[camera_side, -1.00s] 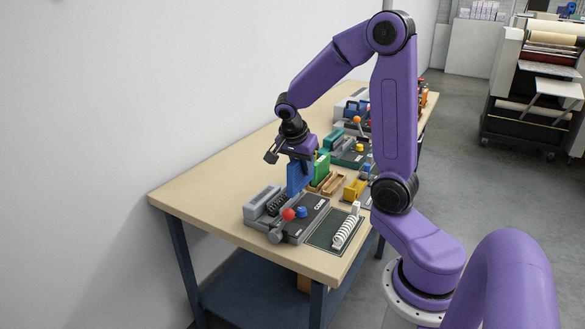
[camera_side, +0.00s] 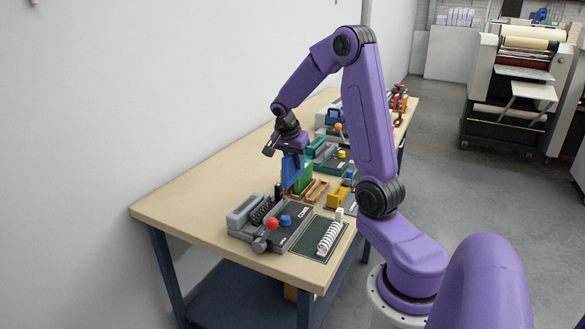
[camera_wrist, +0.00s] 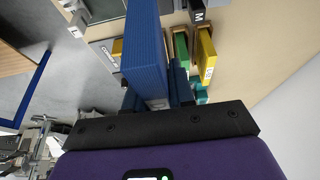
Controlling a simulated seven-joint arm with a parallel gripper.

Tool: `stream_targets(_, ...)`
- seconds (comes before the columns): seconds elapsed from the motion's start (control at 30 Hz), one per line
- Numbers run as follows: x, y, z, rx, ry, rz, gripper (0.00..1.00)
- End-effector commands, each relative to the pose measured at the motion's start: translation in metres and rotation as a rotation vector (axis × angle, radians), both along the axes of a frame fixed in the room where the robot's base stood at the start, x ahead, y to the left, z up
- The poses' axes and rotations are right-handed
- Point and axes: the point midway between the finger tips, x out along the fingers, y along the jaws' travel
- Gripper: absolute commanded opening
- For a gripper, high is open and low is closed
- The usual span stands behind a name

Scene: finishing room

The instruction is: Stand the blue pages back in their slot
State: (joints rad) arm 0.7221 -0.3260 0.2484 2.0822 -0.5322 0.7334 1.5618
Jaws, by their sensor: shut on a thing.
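The blue pages (camera_side: 290,172) are a flat upright block hanging below my gripper (camera_side: 293,153) in the side view. My gripper is shut on their upper end. In the wrist view the blue pages (camera_wrist: 145,58) stretch away between the dark fingers. The green pages (camera_side: 305,178) stand just right of the blue ones, in or at the wooden slotted rack (camera_side: 316,191). The blue pages' lower end is close to the rack's left end. I cannot tell whether it is inside a slot. In the wrist view green (camera_wrist: 181,48) and yellow (camera_wrist: 206,55) slabs show to the right.
A grey binding machine (camera_side: 285,234) with a red knob (camera_side: 272,223) stands in front of the rack. A white comb (camera_side: 329,238) lies on a dark mat beside it. A yellow block (camera_side: 338,198) and a teal machine (camera_side: 325,158) stand close by. The bench's left side is clear.

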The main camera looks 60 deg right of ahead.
Motion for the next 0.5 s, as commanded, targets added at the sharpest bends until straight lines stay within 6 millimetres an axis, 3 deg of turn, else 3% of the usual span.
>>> stream_targets(0.1,0.004,-0.049,-0.018,0.001,0.003,-0.01,0.0)
stream_targets(0.3,-0.002,-0.118,-0.045,-0.006,0.002,-0.007,0.0)
stream_targets(0.5,-0.011,-0.157,-0.061,-0.014,0.0,-0.001,0.0)
